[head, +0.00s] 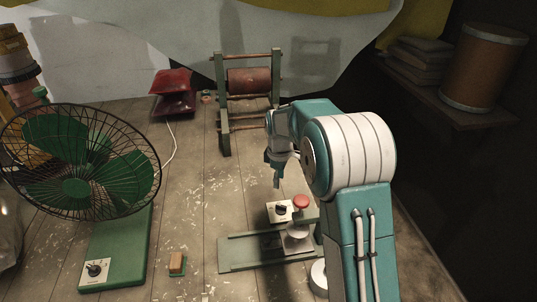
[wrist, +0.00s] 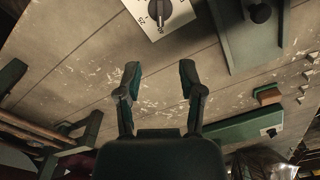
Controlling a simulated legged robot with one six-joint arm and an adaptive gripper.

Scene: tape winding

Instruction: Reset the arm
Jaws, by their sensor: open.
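My gripper (head: 275,176) hangs at the end of my teal and white arm in the head view, above the plank floor and behind the tape winding device. In the wrist view my gripper (wrist: 157,83) shows two dark green fingers spread apart with nothing between them. The winding device (head: 270,250) has a flat green base, a red-topped knob (head: 301,201) and a white dial box (head: 281,211). The dial box (wrist: 160,15) also shows at the top of the wrist view, apart from the fingers. Part of the device is hidden behind my arm.
A green fan (head: 75,165) stands at the left. A wooden rack with a brown roll (head: 249,81) stands at the back, with red cushions (head: 171,90) beside it. A small wooden block (head: 177,264) lies in front. A barrel (head: 482,68) sits on the right shelf. Floor between fan and device is mostly clear.

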